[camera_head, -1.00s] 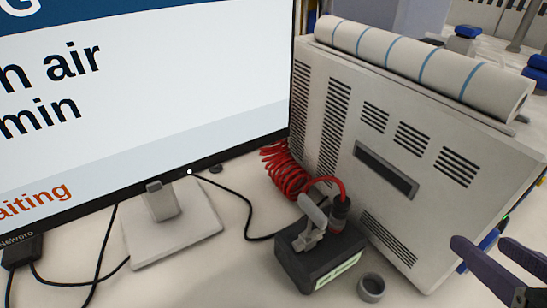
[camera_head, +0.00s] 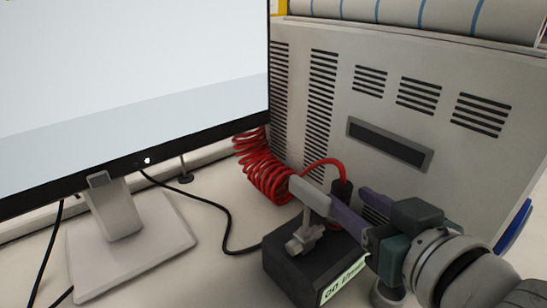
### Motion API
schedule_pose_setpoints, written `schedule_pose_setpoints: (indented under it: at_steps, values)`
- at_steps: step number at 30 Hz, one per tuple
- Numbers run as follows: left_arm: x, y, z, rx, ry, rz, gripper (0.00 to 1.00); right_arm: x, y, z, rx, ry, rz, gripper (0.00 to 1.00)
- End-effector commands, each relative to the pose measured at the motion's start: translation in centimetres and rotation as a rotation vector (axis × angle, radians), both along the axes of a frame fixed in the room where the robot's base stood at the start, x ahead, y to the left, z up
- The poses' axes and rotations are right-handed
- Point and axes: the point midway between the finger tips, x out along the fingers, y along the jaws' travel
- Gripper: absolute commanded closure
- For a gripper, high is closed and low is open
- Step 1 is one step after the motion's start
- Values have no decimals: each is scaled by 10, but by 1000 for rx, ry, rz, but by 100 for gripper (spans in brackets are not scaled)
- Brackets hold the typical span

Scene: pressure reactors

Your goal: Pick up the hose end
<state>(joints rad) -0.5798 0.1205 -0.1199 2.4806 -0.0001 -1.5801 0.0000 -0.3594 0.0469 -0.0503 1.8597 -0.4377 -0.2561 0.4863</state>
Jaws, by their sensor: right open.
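The hose end (camera_head: 341,188) is a dark fitting on a red coiled hose (camera_head: 262,172). It stands upright at the back of a black holder block (camera_head: 292,264) with a light grey lever clamp. My right gripper (camera_head: 347,198) comes in from the lower right, with its two purple fingers apart. The near finger passes in front of the fitting's lower part and the far finger lies to its right. The fitting appears between the fingertips; I cannot tell whether either touches it. My left gripper is not in view.
A large monitor (camera_head: 125,85) on a grey stand (camera_head: 130,240) fills the left. A vented grey-white cabinet (camera_head: 455,165) stands close behind the block. A small grey ring (camera_head: 386,297) is partly hidden under my right gripper. A black cable (camera_head: 226,220) crosses the bench.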

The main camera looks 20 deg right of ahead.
Motion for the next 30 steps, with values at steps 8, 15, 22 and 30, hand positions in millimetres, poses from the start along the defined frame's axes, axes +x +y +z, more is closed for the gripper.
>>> schedule_pose_setpoints:
  at_steps: [8,15,22,30]
  values:
    - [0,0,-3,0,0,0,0,34,-1,-9,-1,-1,1,48]
    - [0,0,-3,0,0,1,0,35,-1,-10,0,0,1,48]
    - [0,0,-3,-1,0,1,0,35,-1,-10,0,0,1,74]
    - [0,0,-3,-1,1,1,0,35,-1,-10,0,0,1,100]
